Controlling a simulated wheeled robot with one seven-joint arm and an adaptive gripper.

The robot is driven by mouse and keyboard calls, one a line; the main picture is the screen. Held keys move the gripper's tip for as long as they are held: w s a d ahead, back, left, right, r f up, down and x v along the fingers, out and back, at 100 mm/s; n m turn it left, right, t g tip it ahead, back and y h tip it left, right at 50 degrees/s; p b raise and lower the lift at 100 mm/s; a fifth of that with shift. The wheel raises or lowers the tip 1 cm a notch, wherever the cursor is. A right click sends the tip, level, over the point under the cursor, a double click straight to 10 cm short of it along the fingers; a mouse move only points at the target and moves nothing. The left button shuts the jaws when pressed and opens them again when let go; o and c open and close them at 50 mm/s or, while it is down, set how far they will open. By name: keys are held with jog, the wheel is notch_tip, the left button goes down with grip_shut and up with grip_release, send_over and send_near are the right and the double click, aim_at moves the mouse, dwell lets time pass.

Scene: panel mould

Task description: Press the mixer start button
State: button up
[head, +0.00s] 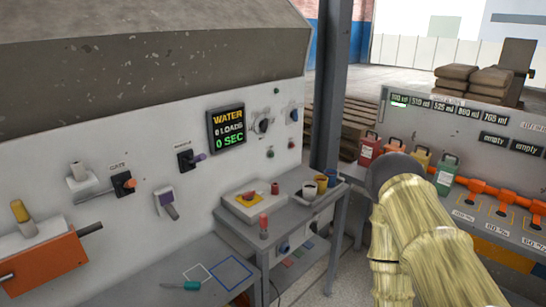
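The mixer start button is not clearly marked in the head view. A pale machine panel (190,140) fills the left and carries several knobs, levers and small buttons. My arm shows at the right, with pale yellow ribbed links. My gripper is not visible, so its state and its distance to any button are hidden.
A display (227,129) reads WATER, 0 LOADS, 0 SEC. The grey side table (265,245) also holds cups and a red-topped bottle. A dark post (330,90) rises behind it. A bench (480,205) with coloured canisters and orange pipework stands at right, partly behind my arm.

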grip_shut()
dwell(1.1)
